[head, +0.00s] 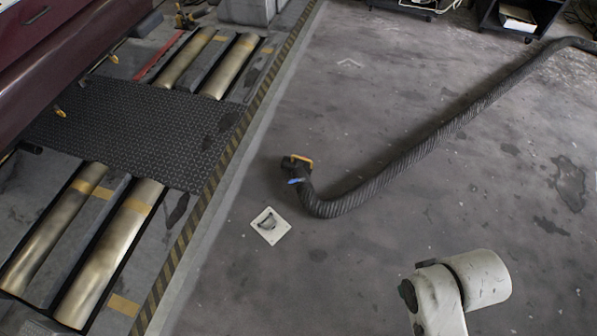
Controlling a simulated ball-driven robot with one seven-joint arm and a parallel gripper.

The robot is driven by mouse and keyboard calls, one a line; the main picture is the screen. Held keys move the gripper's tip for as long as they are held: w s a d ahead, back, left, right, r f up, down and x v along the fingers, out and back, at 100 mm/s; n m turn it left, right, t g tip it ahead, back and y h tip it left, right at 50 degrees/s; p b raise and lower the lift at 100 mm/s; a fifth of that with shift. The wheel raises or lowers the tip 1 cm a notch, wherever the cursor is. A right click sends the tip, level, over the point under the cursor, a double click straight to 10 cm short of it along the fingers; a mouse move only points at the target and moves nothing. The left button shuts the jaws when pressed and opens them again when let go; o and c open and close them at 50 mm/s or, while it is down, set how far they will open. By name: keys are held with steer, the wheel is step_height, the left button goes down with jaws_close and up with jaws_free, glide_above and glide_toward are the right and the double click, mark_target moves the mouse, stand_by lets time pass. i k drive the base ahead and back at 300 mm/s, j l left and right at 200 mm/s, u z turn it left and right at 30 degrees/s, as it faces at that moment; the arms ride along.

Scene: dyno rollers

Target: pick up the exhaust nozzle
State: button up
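The exhaust nozzle (297,168) is at the near end of a thick dark ribbed hose (410,157) on the grey floor. The hose bends just below the nozzle and runs up to the right, out of the picture. A white link of my arm shows at the bottom right, well apart from the nozzle. My gripper is not in view.
A white floor plate with a ring (269,226) lies just below the nozzle. On the left are metal rollers (110,250), a treaded plate (130,130), a striped edge (232,150) and a dark red vehicle (50,45). Dark carts (520,18) stand at the top right. The floor right of the plate is open.

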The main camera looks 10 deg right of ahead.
mark_target(298, 169)
steer(key=i+j, duration=0.2)
steer(key=i, duration=0.5)
steer(key=i+j+u, duration=0.1)
steer(key=i, duration=0.6)
steer(key=i+j, duration=0.2)
steer(key=i, duration=0.55)
